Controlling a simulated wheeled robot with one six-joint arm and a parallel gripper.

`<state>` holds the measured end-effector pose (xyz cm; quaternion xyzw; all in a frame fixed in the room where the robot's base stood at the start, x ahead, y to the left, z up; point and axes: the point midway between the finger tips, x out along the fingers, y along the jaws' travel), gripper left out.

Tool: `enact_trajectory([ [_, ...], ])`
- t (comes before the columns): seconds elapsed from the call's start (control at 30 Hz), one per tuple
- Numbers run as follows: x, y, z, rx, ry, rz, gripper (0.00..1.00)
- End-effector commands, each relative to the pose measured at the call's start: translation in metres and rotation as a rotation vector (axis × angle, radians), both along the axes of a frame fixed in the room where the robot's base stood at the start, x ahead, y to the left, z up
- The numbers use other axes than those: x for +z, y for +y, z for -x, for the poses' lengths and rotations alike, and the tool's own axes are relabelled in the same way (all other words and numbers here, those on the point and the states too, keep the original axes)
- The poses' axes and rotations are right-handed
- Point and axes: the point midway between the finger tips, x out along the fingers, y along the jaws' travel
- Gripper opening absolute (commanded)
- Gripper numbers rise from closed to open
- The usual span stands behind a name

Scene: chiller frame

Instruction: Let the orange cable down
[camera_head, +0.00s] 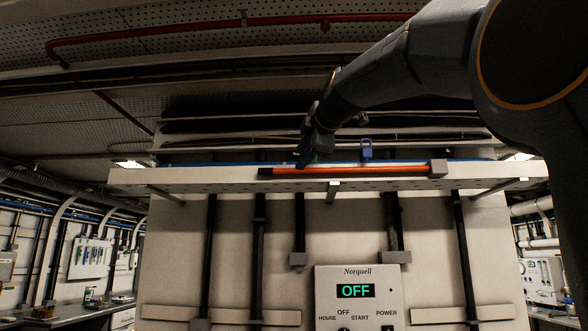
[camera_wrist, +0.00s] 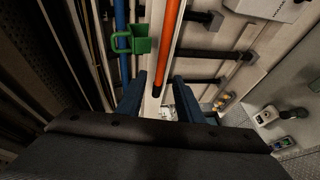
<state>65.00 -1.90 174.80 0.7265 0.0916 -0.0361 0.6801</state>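The orange cable (camera_head: 350,170) runs along the front of the overhead tray (camera_head: 220,180), with a dark left end and a grey block at its right end. It also shows in the wrist view (camera_wrist: 169,35), its dark end near my fingers. My gripper (camera_head: 306,163) is above the tray near the cable's left part. In the wrist view my gripper (camera_wrist: 159,78) has its two blue fingers apart, one on each side of the cable's line. I cannot tell if they touch it. A green clip (camera_wrist: 141,40) stands beside the cable, at the blue cable.
A blue cable (camera_wrist: 122,60) runs behind the orange one. A blue clip (camera_head: 366,149) stands on the tray right of my gripper. Below is a white Norquell panel (camera_head: 358,312), its display reading OFF. Dark vertical conduits flank it. A red pipe (camera_head: 200,32) crosses the ceiling.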

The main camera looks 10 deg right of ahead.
Motion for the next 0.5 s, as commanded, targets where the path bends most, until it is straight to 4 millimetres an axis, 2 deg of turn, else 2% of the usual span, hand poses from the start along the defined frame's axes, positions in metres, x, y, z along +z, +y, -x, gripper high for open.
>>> enact_trajectory([
  [0.3, -0.009, 0.005, -0.047, 0.001, 0.006, -0.001, 0.33],
  [0.5, -0.013, 0.006, -0.066, 0.0, 0.004, -0.002, 0.33],
])
